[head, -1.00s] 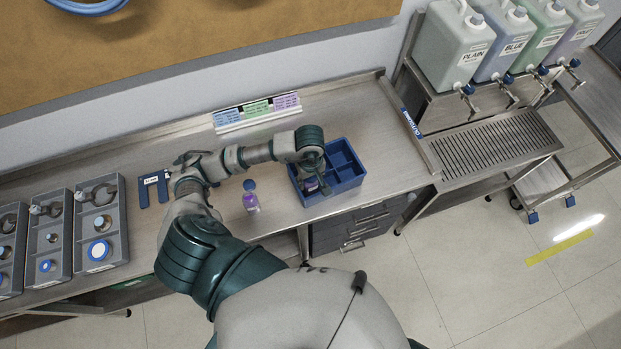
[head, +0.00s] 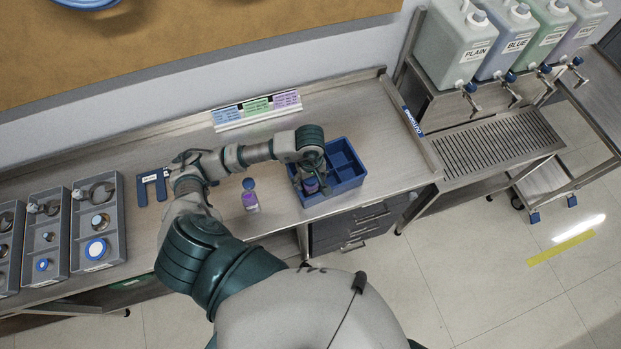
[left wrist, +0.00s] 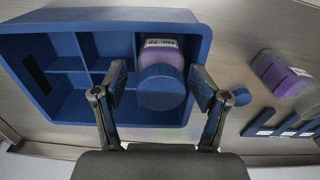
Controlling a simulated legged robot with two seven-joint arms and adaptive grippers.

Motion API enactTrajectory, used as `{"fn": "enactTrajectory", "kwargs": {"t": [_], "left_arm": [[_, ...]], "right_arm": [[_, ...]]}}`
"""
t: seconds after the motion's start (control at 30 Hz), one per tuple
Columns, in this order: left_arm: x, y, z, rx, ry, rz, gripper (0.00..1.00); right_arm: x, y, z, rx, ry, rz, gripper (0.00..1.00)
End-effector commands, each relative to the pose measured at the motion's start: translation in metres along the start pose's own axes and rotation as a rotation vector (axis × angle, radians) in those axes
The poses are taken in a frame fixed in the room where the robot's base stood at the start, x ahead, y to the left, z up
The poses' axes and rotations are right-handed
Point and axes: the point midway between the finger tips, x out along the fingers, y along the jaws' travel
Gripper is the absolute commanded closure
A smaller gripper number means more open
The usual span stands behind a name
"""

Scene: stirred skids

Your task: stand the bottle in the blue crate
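The blue crate (head: 345,187) stands near the bench's front edge and is split into compartments. A purple bottle with a blue cap (head: 311,185) is in its near-left part; in the left wrist view the bottle (left wrist: 162,52) looks upright, cap toward the camera, with a white label. My left gripper (head: 311,189) is down at the crate, its fingers on either side of the bottle. In the left wrist view the left gripper (left wrist: 159,88) shows gaps between fingers and cap, so it is open. The bottle's base is hidden. My right gripper is out of view.
Grey trays (head: 97,225) and a blue forked piece (head: 153,187) lie further left. Jugs (head: 455,50) stand at the right. Bench behind the crate is clear.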

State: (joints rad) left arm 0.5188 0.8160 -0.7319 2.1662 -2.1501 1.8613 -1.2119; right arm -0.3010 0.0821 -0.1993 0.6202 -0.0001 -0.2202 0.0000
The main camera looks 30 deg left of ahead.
Motion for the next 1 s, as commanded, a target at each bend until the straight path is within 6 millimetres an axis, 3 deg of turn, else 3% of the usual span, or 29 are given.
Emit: {"fn": "enactTrajectory", "kwargs": {"t": [0.17,0.33,0.5,0.7,1.0], "left_arm": [[-0.003,0.000,0.000,-0.001,0.001,0.000,0.28],[-0.021,0.001,0.000,0.000,0.001,0.002,0.28],[-0.060,0.002,-0.002,0.001,0.006,0.009,0.28],[-0.106,0.001,-0.002,0.001,0.006,0.005,0.28],[-0.133,0.000,0.000,-0.001,0.003,0.003,0.28]], "right_arm": [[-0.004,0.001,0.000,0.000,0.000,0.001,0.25],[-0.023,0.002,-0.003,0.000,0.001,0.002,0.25],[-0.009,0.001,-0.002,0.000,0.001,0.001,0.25],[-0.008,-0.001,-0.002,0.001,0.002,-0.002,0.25],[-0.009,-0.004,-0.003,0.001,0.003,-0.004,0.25]]}}
